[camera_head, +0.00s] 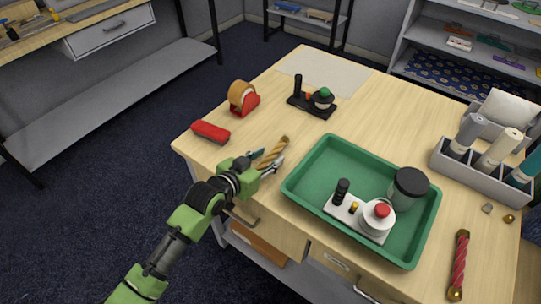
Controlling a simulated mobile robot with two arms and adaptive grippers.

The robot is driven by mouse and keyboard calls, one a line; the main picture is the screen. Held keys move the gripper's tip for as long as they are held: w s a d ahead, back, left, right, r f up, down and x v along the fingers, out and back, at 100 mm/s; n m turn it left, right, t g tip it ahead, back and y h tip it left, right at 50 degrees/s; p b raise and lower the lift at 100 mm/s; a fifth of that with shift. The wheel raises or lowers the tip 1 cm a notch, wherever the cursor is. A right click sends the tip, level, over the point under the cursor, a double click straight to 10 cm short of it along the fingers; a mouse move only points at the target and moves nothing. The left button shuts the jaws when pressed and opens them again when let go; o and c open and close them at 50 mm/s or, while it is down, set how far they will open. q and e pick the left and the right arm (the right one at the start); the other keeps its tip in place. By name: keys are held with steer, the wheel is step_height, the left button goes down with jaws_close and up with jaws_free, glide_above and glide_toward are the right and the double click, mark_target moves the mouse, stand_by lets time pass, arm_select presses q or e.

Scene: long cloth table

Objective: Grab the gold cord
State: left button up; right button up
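The gold cord (276,149) is a short twisted rope piece with a darker end, at the front left part of the table, left of the green tray. My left gripper (267,160) reaches in from the lower left, with its fingers on either side of the cord's near end. The near end is partly hidden by the gripper. I cannot tell whether the fingers press on the cord or stand apart from it. My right gripper is not in view.
A red case (211,131) and a red tape dispenser (244,98) lie behind to the left. A red twisted cord (459,265) lies far right. The table's front edge is near.

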arm_select(q)
steer(key=shift+w, duration=0.15)
jaws_close()
steer(key=shift+r, duration=0.1)
